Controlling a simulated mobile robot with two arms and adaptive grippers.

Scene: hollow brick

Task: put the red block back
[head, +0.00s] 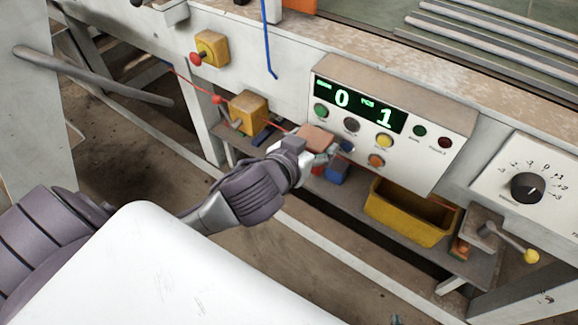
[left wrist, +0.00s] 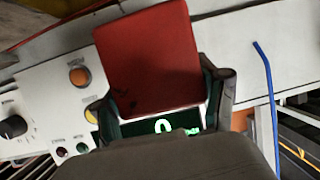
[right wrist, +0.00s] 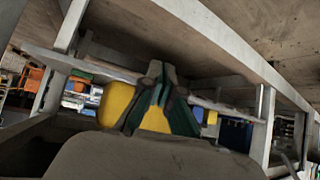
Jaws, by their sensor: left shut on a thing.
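The red block (left wrist: 150,60) is held between the two fingers of my left gripper (left wrist: 168,95) in the left wrist view. In the head view my left gripper (head: 305,150) is shut on the block (head: 316,137), in front of the lower left of the control panel (head: 425,150). Small blocks, including a blue one (head: 336,172), lie on the shelf below it. My right gripper (right wrist: 160,85) shows only in the right wrist view. Its fingertips are close together, with no held thing visible and yellow surfaces behind them.
A yellow bin (head: 405,222) stands on the low shelf, right of the small blocks. A yellow box (head: 248,112) and a red pull cord (head: 217,99) are to the left. A yellow-knobbed lever (head: 531,256) juts out at the right. A blue cord (head: 268,50) hangs above.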

